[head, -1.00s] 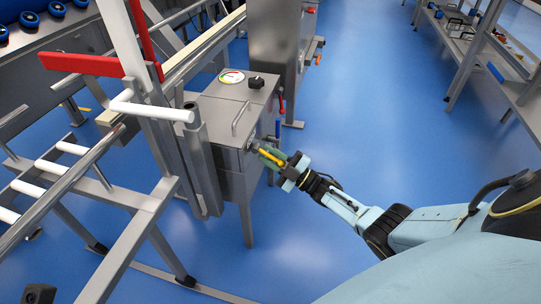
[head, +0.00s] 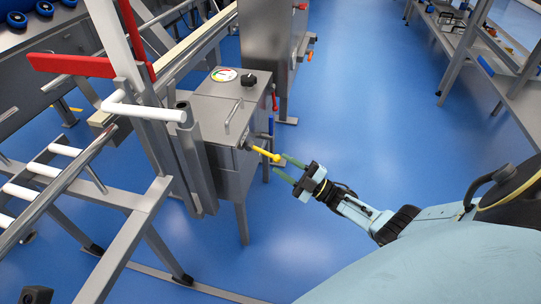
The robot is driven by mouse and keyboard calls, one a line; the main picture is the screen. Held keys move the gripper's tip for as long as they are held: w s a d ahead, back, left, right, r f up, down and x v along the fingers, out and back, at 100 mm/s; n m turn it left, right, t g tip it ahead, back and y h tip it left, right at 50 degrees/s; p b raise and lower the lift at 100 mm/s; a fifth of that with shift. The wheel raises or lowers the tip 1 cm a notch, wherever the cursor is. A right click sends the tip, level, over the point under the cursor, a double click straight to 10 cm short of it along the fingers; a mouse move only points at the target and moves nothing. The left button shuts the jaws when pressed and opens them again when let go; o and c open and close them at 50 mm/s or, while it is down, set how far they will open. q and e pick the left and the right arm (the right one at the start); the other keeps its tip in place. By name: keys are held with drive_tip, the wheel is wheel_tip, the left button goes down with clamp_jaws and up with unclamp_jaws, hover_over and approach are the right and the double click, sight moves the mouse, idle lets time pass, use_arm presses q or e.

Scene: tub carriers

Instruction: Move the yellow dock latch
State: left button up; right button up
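The yellow dock latch (head: 264,153) is a short yellow lever with a round knob at its end. It sticks out from the right side of the steel cabinet (head: 213,110) in the head view, pointing right and slightly down. My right gripper (head: 284,168) is just to the right of the knob. My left gripper is not in view.
The cabinet carries a gauge (head: 224,75), a black knob (head: 249,80) and a metal handle. A red lever (head: 274,98) and a blue lever (head: 271,127) are on its side. A roller frame (head: 160,195) stands at left. Blue floor (head: 360,100) is open at right.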

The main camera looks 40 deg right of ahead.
drive_tip(key=v, duration=0.6)
idle(0.5)
